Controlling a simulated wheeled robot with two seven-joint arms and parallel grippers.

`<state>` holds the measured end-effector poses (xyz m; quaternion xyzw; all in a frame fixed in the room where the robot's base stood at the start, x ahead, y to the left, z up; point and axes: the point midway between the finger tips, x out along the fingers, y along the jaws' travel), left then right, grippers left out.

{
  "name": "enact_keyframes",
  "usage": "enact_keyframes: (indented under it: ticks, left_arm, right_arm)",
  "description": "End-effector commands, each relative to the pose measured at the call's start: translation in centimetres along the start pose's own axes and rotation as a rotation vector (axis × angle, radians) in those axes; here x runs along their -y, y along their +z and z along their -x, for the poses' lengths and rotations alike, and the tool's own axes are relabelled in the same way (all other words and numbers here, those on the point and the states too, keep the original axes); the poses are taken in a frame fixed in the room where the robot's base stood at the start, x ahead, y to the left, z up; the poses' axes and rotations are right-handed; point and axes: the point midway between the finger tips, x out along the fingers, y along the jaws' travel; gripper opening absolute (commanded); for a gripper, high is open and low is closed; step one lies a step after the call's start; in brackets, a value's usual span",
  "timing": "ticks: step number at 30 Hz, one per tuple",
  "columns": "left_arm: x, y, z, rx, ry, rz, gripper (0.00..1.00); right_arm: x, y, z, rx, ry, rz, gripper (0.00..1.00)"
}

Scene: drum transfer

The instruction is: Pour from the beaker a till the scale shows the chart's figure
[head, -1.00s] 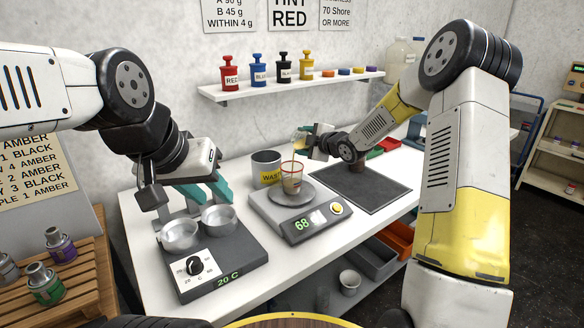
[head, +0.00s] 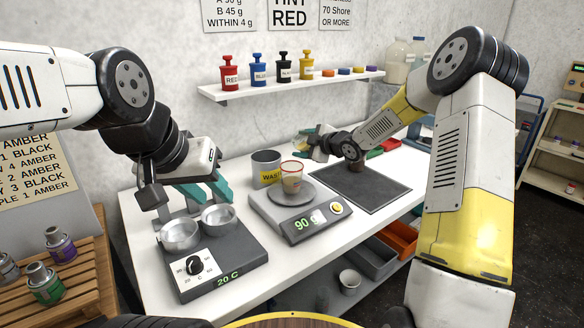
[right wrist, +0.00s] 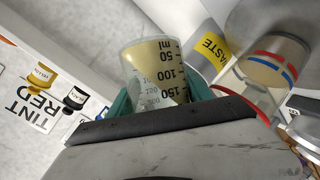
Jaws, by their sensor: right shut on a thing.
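Beaker a (head: 300,143) is clear with ml marks and some pale yellow liquid. My right gripper (head: 312,146) is shut on it, above and behind the scale; the right wrist view shows the beaker (right wrist: 152,75) between the teal fingers. No stream shows from it. The scale (head: 268,208) reads 90 g. A clear cup with a red rim (head: 292,184) stands on its pan with tan liquid inside, also in the right wrist view (right wrist: 272,68). The chart (head: 228,14) shows A 90 g, B 45 g, within 4 g. My left gripper (head: 205,192) is open and empty.
A waste can (head: 266,168) stands behind the scale. A hot plate (head: 232,262) with two metal cups is below my left gripper. Pigment bottles (head: 284,68) stand on the wall shelf.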

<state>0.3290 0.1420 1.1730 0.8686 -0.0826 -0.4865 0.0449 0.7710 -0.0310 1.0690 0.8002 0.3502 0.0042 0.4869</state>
Motion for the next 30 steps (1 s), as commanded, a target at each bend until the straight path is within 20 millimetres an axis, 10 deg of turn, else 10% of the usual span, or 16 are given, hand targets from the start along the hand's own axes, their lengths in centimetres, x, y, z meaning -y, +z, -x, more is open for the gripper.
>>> enact_keyframes:
  ticks: [30]
  left_arm:
    - [0.0, 0.0, 0.0, 0.000, 0.000, 0.000, 0.36]
  right_arm:
    - [0.0, 1.1, -0.7, -0.058, -0.148, -0.359, 0.05]
